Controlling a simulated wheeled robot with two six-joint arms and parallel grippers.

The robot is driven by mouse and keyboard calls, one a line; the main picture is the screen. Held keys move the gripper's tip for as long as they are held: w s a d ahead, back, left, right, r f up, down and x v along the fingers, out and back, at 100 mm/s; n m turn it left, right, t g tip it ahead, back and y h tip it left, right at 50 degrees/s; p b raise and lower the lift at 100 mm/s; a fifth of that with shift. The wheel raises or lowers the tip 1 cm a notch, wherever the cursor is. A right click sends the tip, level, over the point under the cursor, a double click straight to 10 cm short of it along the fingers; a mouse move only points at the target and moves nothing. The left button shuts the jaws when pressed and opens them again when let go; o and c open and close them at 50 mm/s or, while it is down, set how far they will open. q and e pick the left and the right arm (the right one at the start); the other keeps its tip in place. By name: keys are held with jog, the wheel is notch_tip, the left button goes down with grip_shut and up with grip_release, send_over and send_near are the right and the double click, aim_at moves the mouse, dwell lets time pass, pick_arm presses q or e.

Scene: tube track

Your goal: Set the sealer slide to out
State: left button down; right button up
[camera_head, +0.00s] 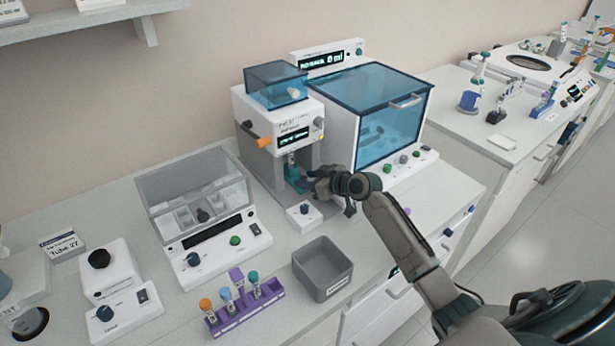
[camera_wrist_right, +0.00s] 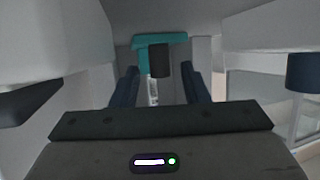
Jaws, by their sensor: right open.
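The sealer (camera_head: 277,125) is a white machine with a blue clear cover and an orange handle, standing on the bench. Its slide shows as a teal part (camera_head: 291,173) low in the sealer's front opening. In the right wrist view a teal bracket (camera_wrist_right: 141,55) with a dark knob (camera_wrist_right: 160,62) lies straight ahead. My right gripper (camera_head: 308,179) is at the front opening beside the teal part. In the right wrist view its two dark fingers (camera_wrist_right: 160,88) are apart, on either side of the knob's line. Contact cannot be told. My left gripper is not in view.
A blue-windowed cabinet (camera_head: 390,125) stands close to the right of the sealer. A grey bin (camera_head: 322,268) and a purple rack (camera_head: 243,308) of several capped tubes stand in front. A device with a clear lid (camera_head: 193,183) is at the left.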

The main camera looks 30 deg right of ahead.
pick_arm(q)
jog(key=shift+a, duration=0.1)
pick_arm(e)
jog(key=shift+w+a+f, duration=0.1)
jog(key=shift+w+f, duration=0.05)
jog(key=shift+w, duration=0.1)
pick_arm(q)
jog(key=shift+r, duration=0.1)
